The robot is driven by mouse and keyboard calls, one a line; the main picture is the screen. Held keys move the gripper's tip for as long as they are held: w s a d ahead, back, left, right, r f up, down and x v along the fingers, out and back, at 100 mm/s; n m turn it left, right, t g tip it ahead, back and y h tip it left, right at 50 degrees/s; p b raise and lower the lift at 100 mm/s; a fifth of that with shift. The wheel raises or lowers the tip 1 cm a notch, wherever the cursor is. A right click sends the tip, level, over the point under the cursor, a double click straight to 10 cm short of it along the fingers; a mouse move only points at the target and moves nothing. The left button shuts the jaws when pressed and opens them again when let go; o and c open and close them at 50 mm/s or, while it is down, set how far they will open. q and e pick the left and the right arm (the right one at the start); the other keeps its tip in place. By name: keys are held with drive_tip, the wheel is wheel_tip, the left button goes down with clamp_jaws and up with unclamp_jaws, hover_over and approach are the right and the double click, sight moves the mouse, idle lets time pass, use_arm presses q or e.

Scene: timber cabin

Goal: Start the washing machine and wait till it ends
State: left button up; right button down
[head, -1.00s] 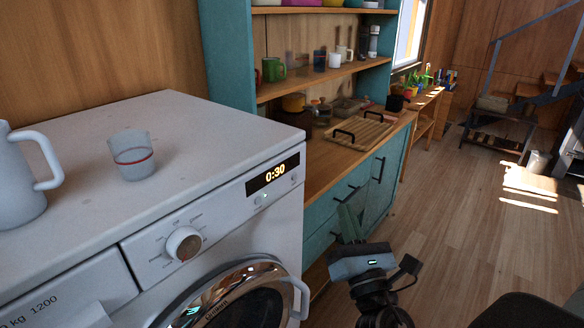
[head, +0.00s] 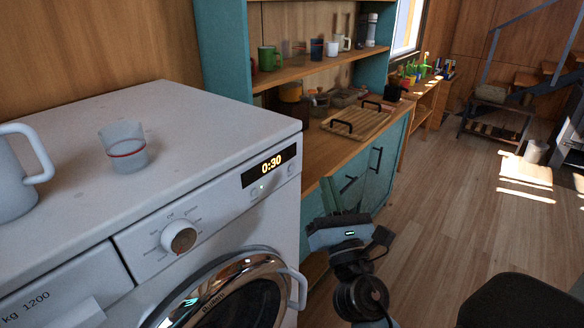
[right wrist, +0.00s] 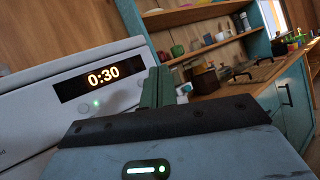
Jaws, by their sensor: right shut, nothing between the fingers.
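The white washing machine (head: 225,170) stands at the left in the head view, its round door closed. Its display (head: 268,166) reads 0:30, and so does the display in the right wrist view (right wrist: 102,75). A small green light (right wrist: 96,105) glows under the display. The dial (head: 179,237) is on the front panel. My right gripper (head: 345,198) is to the right of the machine, in front of the teal cabinet, apart from the panel in the head view. Its green fingers (right wrist: 158,88) are together and empty. My left gripper is out of view.
A clear cup (head: 125,150) and a white jug (head: 12,175) stand on the machine top. A teal counter with a wooden tray (head: 345,125) and shelves with cups stands behind. Open wood floor (head: 450,200) lies at the right.

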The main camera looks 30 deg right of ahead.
sight(291, 168)
drive_tip(key=shift+w+a, duration=0.35)
drive_tip(key=shift+w, duration=0.5)
drive_tip(key=shift+w+a, duration=0.35)
drive_tip(key=shift+w, duration=0.45)
drive_tip(key=shift+w+a, duration=0.35)
drive_tip(key=shift+w, duration=0.5)
drive_tip(key=shift+w+a, duration=0.15)
drive_tip(key=shift+w, duration=0.25)
drive_tip(key=shift+w+a, duration=0.1)
drive_tip(key=shift+w, duration=0.15)
idle(0.9)
drive_tip(key=shift+s, duration=0.1)
drive_tip(key=shift+s+d, duration=0.3)
drive_tip(key=shift+s, duration=0.3)
idle(0.4)
